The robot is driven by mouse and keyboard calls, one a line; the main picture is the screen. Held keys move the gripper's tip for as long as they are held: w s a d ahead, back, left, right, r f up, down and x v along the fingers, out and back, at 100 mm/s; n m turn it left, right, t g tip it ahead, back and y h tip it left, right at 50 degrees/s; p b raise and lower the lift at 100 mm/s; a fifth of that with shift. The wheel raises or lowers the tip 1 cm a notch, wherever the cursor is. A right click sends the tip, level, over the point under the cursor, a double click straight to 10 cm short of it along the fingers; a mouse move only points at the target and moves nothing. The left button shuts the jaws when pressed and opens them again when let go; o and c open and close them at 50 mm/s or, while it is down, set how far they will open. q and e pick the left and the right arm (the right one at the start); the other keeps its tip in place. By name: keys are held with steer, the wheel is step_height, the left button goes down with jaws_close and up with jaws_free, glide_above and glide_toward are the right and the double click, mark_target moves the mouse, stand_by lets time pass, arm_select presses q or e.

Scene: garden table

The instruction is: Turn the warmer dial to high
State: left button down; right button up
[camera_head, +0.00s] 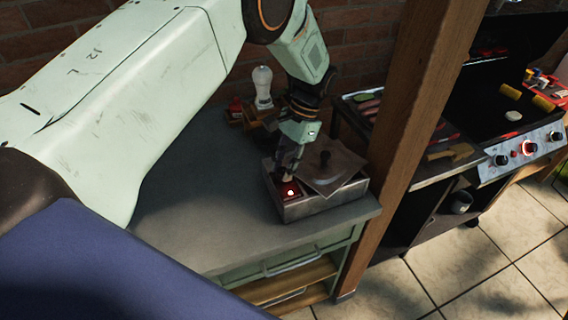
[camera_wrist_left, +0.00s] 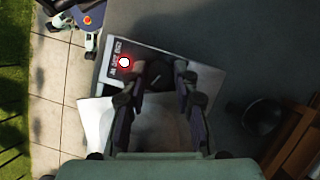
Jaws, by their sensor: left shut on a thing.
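The warmer (camera_head: 310,208) is a grey metal box on the counter, near its front right corner. Its red and dark control panel (camera_head: 290,193) has a glowing white light with a red rim, which also shows in the left wrist view (camera_wrist_left: 124,61). A metal lid (camera_head: 342,166) with a dark knob lies askew over the box. My left gripper (camera_head: 287,175) points down at the panel from behind. In the left wrist view its fingers (camera_wrist_left: 160,76) close around the dark dial beside the light. The fingers mostly hide the dial, so its setting cannot be read. My right gripper is out of view.
A white shaker (camera_head: 262,88) and a red bottle (camera_head: 236,110) stand behind on the counter (camera_head: 190,215). A wooden post (camera_head: 415,110) rises just right of the warmer. A grill (camera_head: 525,148) stands beyond it. The counter's left is clear.

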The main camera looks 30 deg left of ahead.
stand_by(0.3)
arm_select(q)
steer(key=c, duration=1)
jaws_free()
steer(key=shift+c, duration=0.2)
steer(key=v, duration=1.2)
